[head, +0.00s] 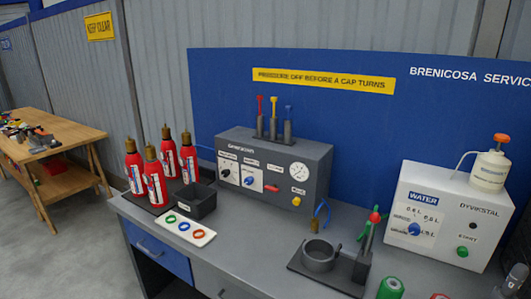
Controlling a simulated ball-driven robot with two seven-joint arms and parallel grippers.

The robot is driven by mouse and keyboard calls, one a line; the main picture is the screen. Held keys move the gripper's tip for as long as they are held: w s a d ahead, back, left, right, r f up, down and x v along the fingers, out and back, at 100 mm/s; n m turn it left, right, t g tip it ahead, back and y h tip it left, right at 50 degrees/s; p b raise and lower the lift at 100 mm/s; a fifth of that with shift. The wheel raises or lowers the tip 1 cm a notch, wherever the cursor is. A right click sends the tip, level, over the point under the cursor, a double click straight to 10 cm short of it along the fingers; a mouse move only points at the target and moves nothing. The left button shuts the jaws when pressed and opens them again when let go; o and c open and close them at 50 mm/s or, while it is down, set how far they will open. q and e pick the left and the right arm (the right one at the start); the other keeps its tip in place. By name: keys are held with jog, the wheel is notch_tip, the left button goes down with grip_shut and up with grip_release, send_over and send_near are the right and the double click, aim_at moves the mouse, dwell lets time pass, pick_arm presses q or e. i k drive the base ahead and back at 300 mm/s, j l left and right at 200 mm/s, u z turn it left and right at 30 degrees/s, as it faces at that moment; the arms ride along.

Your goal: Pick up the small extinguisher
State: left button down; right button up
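Several small red extinguishers with brass-coloured tops and white labels stand upright in a group on a dark mat at the left end of the bench. One is at the front (154,178), one at the left (134,168), one at the back (168,155) and one at the right (189,158). They look alike in size, and I cannot tell which one the task means. Neither of my grippers can be made out in the head view.
A black bin (195,203) and a white tray with coloured rings (188,231) stand close in front of the extinguishers. A grey test box (272,165) is to their right. A round clamp stand (318,257) and a white water unit (443,215) occupy the right side.

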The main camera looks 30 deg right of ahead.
aim_at(134, 167)
jog(key=z, duration=3.1)
jog(key=u, duration=3.1)
jog(key=i+z, duration=0.1)
jog(key=z, duration=0.65)
jog(key=i+j+z, duration=0.45)
jog(key=j, duration=0.15)
jog(key=j+z, duration=0.25)
jog(key=i+j+z, duration=0.2)
jog(key=j, duration=0.2)
jog(key=i+j, duration=0.15)
jog(key=j, duration=0.55)
jog(key=i+j+z, duration=0.15)
jog(key=j, duration=0.55)
jog(key=i+j, duration=0.1)
jog(key=j, duration=0.6)
jog(key=i+j+z, duration=0.15)
jog(key=j, duration=0.55)
jog(key=k, duration=0.05)
